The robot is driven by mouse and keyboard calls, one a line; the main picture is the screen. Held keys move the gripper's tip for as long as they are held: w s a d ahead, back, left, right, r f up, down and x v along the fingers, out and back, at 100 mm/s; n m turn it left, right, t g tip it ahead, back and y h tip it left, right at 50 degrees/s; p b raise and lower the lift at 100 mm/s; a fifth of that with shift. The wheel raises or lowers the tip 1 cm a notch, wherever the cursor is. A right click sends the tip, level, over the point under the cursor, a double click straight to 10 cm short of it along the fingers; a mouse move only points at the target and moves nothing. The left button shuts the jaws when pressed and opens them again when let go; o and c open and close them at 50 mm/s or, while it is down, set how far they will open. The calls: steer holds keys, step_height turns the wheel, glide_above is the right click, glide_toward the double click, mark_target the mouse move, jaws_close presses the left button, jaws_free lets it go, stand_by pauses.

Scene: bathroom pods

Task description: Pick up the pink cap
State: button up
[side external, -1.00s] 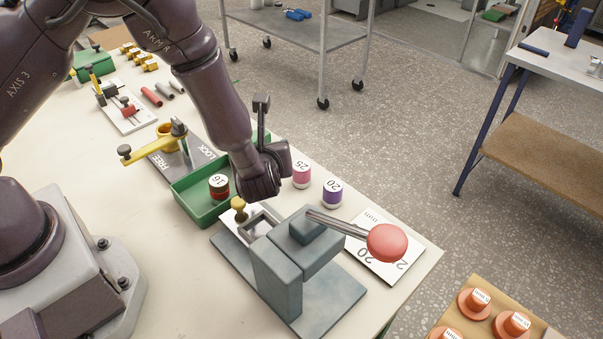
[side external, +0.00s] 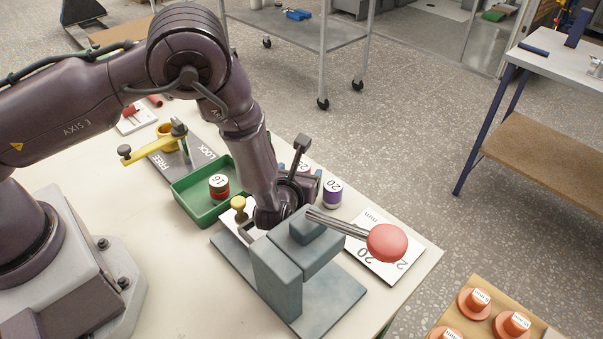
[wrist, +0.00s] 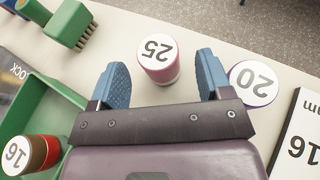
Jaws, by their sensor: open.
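The pink cap (wrist: 161,70) stands upright with a white top marked 25. In the wrist view it is between and slightly beyond the tips of my gripper (wrist: 161,75), with clear gaps to both blue fingers. My gripper is open and empty. In the side view my wrist hides most of the cap; only a bit of its top (side external: 305,167) shows.
A purple cap marked 20 (wrist: 254,83) stands close beside the right finger. A red cap marked 16 (wrist: 41,153) sits in the green tray (wrist: 82,100). A green brush (wrist: 70,22) lies beyond. The grey press (side external: 278,275) with its red-knobbed lever (side external: 387,243) stands in front of my wrist.

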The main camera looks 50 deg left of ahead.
steer(key=shift+x, duration=0.8)
steer(key=c, duration=1)
steer(key=shift+c, duration=0.2)
